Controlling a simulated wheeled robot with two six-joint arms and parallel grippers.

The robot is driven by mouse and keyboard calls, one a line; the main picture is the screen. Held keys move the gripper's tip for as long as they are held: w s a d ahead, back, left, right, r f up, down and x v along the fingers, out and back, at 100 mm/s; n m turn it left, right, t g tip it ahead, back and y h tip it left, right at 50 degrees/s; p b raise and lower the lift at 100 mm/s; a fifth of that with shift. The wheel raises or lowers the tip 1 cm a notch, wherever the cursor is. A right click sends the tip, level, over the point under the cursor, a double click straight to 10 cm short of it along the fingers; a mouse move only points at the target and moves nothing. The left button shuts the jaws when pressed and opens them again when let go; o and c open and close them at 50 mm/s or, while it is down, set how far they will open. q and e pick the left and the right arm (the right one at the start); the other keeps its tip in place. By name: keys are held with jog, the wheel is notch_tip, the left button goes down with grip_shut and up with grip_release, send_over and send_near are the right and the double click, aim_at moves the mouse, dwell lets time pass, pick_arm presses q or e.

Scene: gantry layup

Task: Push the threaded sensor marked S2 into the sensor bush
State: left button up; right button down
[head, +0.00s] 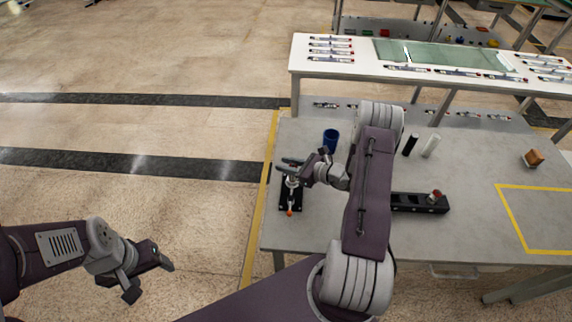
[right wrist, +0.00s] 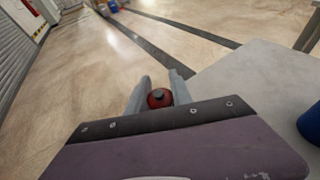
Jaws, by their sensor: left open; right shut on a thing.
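My right gripper (head: 286,165) is shut on a red round-ended thing (right wrist: 159,98), which shows between its fingers in the right wrist view. I take it for the threaded sensor, but no S2 marking is readable. In the head view the gripper hangs over the far end of a small black fixture (head: 291,205) with a grey metal part and an orange tip. This may be the sensor bush's mount; the bush itself I cannot make out. I cannot tell whether the held thing touches the fixture. My left gripper (head: 150,279) is open and empty, off the table at the lower left.
A black block (head: 408,203) bearing a red-topped piece (head: 436,196) lies right of my right arm. A blue cup (head: 330,139), a black cylinder (head: 410,145), a white cylinder (head: 431,146) and a brown block (head: 533,158) stand on the grey table (head: 470,215). A yellow outline marks its right side.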

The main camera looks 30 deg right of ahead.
jog(key=shift+f+b, duration=0.55)
jog(key=shift+f, duration=0.2)
jog(key=c, duration=1.1)
grip_release()
jog(key=shift+o, duration=0.2)
jog(key=v, duration=0.9)
jog(key=shift+b, duration=0.45)
jog(key=shift+s, duration=0.1)
